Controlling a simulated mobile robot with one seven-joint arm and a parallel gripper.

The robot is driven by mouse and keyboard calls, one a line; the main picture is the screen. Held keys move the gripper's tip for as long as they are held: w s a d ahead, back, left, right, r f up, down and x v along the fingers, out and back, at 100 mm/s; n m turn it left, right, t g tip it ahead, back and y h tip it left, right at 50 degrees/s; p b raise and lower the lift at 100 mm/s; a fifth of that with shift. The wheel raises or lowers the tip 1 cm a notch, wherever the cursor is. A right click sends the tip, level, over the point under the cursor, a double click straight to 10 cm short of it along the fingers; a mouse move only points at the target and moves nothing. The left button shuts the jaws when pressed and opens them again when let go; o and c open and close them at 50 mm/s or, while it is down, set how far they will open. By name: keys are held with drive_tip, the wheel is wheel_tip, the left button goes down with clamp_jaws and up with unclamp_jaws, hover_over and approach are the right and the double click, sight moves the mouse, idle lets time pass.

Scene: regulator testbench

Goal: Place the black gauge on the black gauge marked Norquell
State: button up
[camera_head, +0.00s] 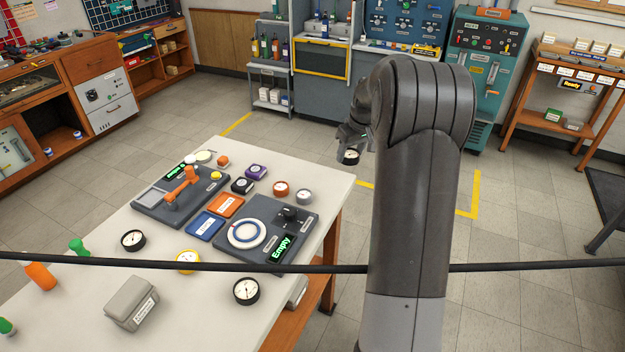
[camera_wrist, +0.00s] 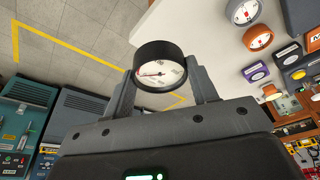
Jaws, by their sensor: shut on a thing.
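My gripper (camera_head: 352,138) is shut on a black gauge (camera_head: 351,157) with a white dial, held in the air just past the table's far right corner. In the wrist view the held gauge (camera_wrist: 160,68) sits between the two fingers, its dial towards the camera. Two other black gauges lie face up on the table: one at the front middle (camera_head: 246,291) and one at the left (camera_head: 133,240). Their dial markings are too small to read, so I cannot tell which is marked Norquell.
The white table (camera_head: 330,190) also bears an orange gauge (camera_head: 280,188), a grey gauge (camera_head: 304,197), a yellow gauge (camera_head: 187,262), a grey station (camera_head: 300,220) with an "Empty" display, and a station with an orange lever (camera_head: 180,188). A dark cable (camera_head: 100,262) crosses the view. Open floor lies beyond the table.

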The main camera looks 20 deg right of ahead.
drive_tip(key=shift+s+r, duration=0.15)
drive_tip(key=shift+s, duration=0.1)
drive_tip(key=s+a+r+n+g+y, duration=0.1)
drive_tip(key=s+a+n+g, duration=0.1)
drive_tip(key=s+a+n, duration=0.95)
drive_tip(key=s+a+r+n+g+y, duration=0.15)
drive_tip(key=s+a+n, duration=0.55)
drive_tip(key=s+a, duration=0.8)
hover_over(244, 289)
drive_tip(key=shift+m, duration=0.25)
drive_tip(key=f, duration=0.4)
drive_tip(key=d+f, duration=0.1)
drive_tip(key=f, duration=0.2)
drive_tip(key=shift+w, duration=0.15)
drive_tip(key=shift+f, duration=1.9)
drive_tip(key=shift+f, duration=0.1)
drive_tip(key=o, duration=1)
